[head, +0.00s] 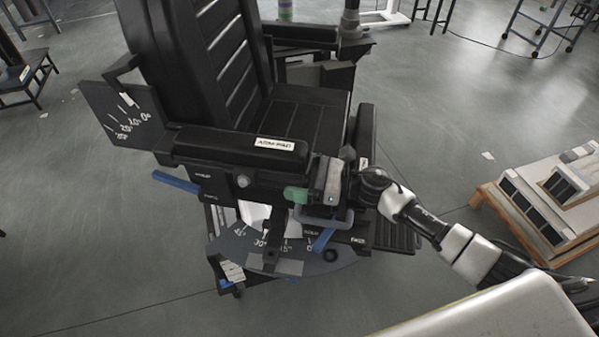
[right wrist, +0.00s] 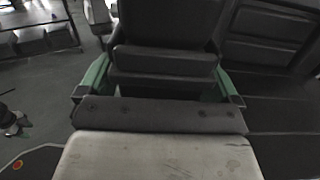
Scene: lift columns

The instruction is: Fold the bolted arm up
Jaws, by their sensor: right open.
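A black reclining chair stands in the middle of the head view. Its near arm is a padded black armrest (head: 235,148) lying level along the seat's near side, with a white label too small to read. My right gripper (head: 303,191) is at the front end of this arm, with one green fingertip showing. In the right wrist view my right gripper (right wrist: 160,80) is open, with its green fingers on either side of a dark padded block (right wrist: 165,60). I cannot tell whether they touch it.
Blue levers (head: 177,182) and a grey scale plate with degree marks (head: 262,250) sit below the near arm. Another marked plate (head: 125,118) stands by the backrest. The far armrest (head: 300,33) is level. A wooden pallet with panels (head: 535,205) is at right.

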